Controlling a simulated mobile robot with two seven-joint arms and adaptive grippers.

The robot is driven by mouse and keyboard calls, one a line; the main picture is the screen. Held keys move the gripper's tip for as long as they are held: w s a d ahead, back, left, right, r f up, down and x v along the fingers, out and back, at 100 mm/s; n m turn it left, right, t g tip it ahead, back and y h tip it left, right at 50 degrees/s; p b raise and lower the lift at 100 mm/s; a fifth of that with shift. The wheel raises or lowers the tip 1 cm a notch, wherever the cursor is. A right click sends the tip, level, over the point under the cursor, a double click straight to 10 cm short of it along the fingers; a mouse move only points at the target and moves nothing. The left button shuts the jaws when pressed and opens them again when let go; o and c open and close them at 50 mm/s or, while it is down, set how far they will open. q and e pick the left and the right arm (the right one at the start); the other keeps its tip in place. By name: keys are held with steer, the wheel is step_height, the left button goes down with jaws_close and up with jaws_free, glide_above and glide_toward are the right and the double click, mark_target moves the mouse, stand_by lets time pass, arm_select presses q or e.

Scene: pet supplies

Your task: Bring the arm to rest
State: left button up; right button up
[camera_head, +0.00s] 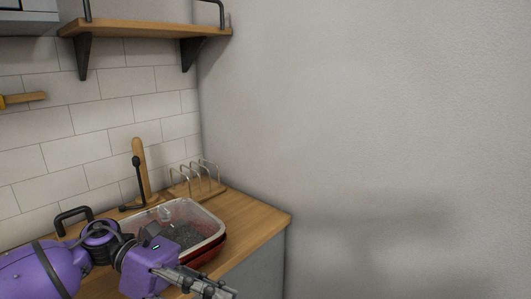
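My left arm, purple with dark joints, reaches in from the lower left over the wooden counter. My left gripper (222,292) is at the bottom edge, pointing right, in front of the counter's front edge. Its fingers are small and seen from the side, so I cannot tell whether they are open or shut. I see nothing clearly held in it. My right gripper is not in view.
A litter tray (212,222) with a pale rim and red base, holding grey granules, stands on the counter (262,218) just behind my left wrist. A wire rack (205,184) and wooden upright (140,165) stand behind. The right side is bare wall.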

arm_select(q)
step_height(320, 180, down, 6)
steer(key=w+d+n+t+h+p, duration=0.2)
steer(key=n+t+h+p, duration=0.15)
steer(key=n+t, duration=1.35)
steer(key=s+a+f+n+t+y+p, duration=0.1)
steer(key=a+f+n+t+y, duration=0.3)
steer(key=n, duration=0.6)
steer(key=s+a+f+n+y+p, duration=0.1)
steer(key=s+a+f+n+y, duration=0.15)
steer(key=f+n+y, duration=0.6)
steer(key=s+a+f+n+g+y+p, duration=0.1)
steer(key=s+a+f+n+g+y, duration=0.1)
steer(key=s+f+n, duration=0.6)
steer(key=s+a+f+n+g+y+p, duration=0.1)
steer(key=s+a+f+n+g+y, duration=0.2)
steer(key=s+f+n, duration=0.5)
steer(key=s+a+n+g, duration=0.1)
steer(key=s+g, duration=0.1)
steer(key=s, duration=0.5)
steer(key=shift+s+a+n+g+y, duration=0.15)
steer(key=shift+a+n+g+y, duration=0.15)
steer(key=shift+n+g, duration=0.1)
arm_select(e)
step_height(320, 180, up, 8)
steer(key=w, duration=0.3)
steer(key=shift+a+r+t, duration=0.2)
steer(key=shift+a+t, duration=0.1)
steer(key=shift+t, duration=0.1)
